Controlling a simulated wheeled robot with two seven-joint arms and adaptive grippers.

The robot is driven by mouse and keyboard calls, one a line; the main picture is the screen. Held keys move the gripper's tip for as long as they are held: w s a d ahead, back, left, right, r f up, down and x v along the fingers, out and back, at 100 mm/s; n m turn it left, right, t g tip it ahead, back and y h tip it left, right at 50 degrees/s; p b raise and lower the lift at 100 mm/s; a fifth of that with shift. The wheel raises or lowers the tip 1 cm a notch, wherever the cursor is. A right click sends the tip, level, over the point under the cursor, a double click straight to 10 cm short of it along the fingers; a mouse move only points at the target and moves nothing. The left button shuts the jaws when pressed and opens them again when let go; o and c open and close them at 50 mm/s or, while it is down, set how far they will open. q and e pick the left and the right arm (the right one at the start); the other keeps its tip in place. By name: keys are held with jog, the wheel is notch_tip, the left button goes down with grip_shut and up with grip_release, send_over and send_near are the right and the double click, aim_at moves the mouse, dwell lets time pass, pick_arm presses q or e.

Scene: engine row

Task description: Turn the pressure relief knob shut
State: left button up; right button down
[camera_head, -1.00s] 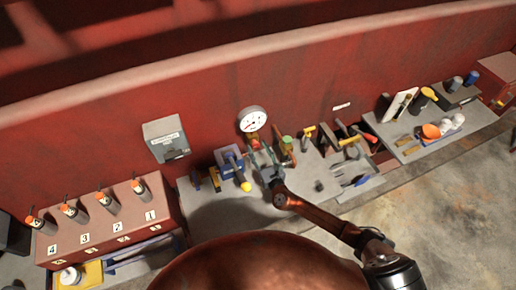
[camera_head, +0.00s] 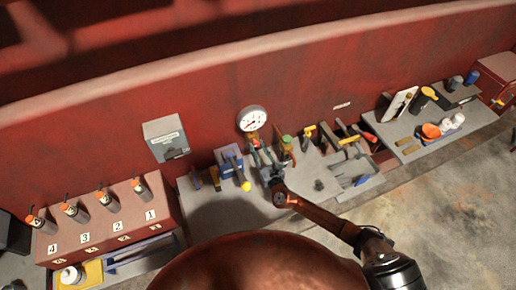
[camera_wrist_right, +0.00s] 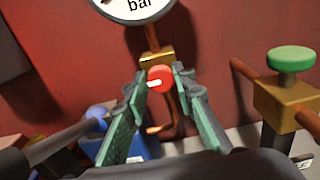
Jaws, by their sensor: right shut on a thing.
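The small red knob (camera_wrist_right: 160,79) with a white mark sits on a brass valve block (camera_wrist_right: 155,60) under a round white pressure gauge (camera_head: 252,119) on the red wall. The gauge's lower edge, lettered "bar", shows in the right wrist view (camera_wrist_right: 135,8). My right gripper (camera_head: 263,157) reaches up to the knob from the front. In the right wrist view its two green-grey fingers (camera_wrist_right: 161,84) stand on either side of the knob and are shut on it. The knob's white mark points left. My left gripper is not in view.
A green knob (camera_wrist_right: 290,58) on a brass valve stands close to the right of my gripper. A blue vice-like tool (camera_head: 229,158) is close on the left. Tools crowd the grey bench to the right. A red box with numbered handles (camera_head: 112,225) stands at left.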

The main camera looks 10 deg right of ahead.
jog(key=shift+f+m+b, duration=0.15)
jog(key=shift+m+b, duration=0.45)
jog(key=shift+b, duration=0.25)
jog(key=m+b, duration=0.4)
jog(key=shift+d+f+b, duration=0.1)
jog(key=shift+b, duration=0.25)
jog(key=m+b, duration=0.2)
jog(key=shift+m, duration=0.4)
jog(key=m+b, duration=0.2)
jog(key=m, duration=0.2)
jog(key=shift+d+m, duration=0.1)
jog(key=shift+m, duration=0.2)
jog(key=shift+m+b, duration=0.45)
jog(key=shift+m, duration=2.25)
